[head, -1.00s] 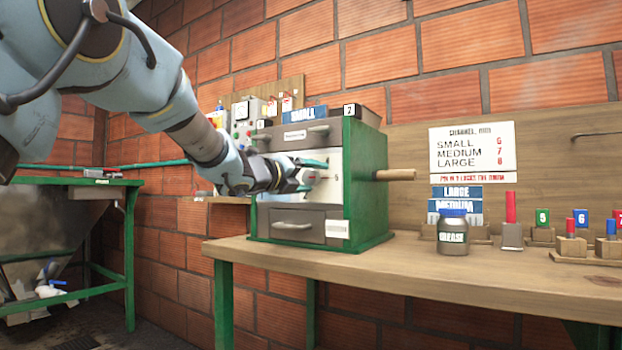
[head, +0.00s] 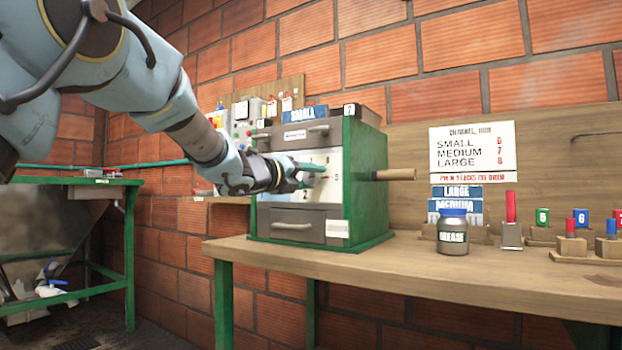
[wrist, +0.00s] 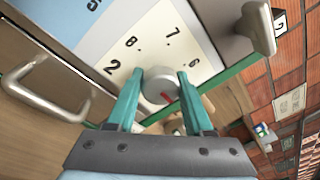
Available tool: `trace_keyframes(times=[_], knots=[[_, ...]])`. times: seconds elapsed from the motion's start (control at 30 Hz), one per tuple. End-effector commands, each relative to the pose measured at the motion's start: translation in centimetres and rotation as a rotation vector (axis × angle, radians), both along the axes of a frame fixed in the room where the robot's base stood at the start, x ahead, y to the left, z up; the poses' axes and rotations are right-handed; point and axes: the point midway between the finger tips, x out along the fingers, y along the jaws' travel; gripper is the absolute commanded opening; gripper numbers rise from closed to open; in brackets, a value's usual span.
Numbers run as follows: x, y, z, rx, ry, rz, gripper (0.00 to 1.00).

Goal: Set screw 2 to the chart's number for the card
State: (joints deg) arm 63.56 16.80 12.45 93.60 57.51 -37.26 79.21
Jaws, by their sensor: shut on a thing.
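My gripper (head: 308,175) is at the front of the green-sided machine (head: 368,190). In the wrist view its teal fingers (wrist: 159,76) are shut on a round grey knob (wrist: 158,88) with a red mark on its face. The white dial plate (wrist: 150,58) behind carries a large 2 and smaller numbers, with 8 and 7 readable. The red mark points to the lower right in that view, away from the 8 and 7. A blue SMALL card (head: 302,115) sits on top of the machine. The chart (head: 472,152) lists SMALL 6, MEDIUM 7, LARGE 8.
A grease jar (head: 453,232) stands on the wooden bench (head: 400,262). LARGE and MEDIUM cards (head: 462,192) and several coloured pegs (head: 510,207) are at the back right. A wooden handle (head: 395,174) sticks out of the machine's right side. The bench front is clear.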

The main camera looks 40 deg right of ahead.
Motion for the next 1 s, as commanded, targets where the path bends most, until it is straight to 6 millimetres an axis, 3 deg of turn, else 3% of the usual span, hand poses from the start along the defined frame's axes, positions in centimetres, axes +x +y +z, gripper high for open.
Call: trace_keyframes(times=[0.37, 1.0], knots=[[0.00, 0.01, -0.03, -0.046, 0.170, -0.001, 0.00], [0.00, 0.02, -0.06, -0.198, 0.750, -0.001, 0.00]])
